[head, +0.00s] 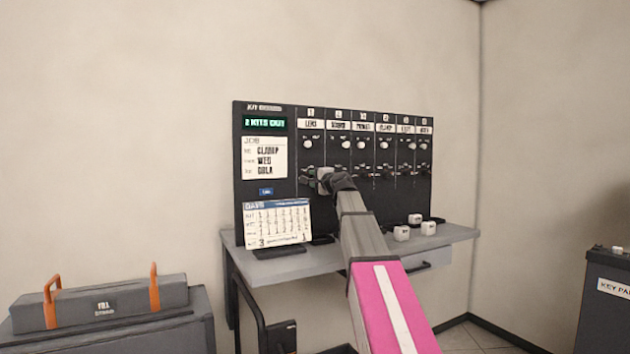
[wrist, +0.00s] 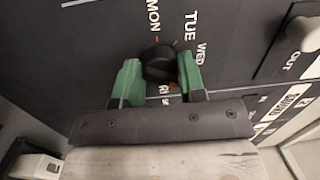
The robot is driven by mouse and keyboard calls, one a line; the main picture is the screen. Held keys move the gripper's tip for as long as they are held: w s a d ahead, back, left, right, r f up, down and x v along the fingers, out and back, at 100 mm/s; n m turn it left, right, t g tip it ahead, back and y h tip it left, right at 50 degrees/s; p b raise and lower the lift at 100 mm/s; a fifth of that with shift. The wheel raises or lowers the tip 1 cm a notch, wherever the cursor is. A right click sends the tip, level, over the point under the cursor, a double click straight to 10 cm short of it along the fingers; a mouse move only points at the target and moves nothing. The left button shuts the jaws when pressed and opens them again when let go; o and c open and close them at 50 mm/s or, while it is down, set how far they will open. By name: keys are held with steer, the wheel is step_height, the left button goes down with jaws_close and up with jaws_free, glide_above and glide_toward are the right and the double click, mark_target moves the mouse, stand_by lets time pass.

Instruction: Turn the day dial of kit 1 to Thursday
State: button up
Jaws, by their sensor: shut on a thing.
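The kit panel (head: 268,215) stands on a shelf against the wall, with several numbered columns. Column 1 is the leftmost. My gripper (head: 325,180) is at the lower knobs at the left end of the panel and hides part of them. In the wrist view, my gripper's green fingers (wrist: 158,78) are shut on a round black day dial (wrist: 158,60), one on each side. MON, TUE and WED show around it, with other day labels partly hidden. Small orange marks show beside the dial. I cannot tell which day it points to.
A white knob marked OUT (wrist: 302,33) is at the right in the wrist view. A calendar card (head: 277,222) stands at the shelf's left, and several small white blocks (head: 401,233) lie at its right. A grey case (head: 101,303) is at the lower left.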

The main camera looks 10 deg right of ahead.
steer(key=shift+f+m, duration=0.1)
steer(key=shift+m, duration=1.6)
steer(key=o, duration=0.9)
steer(key=v, duration=1.1)
steer(key=shift+f, duration=0.1)
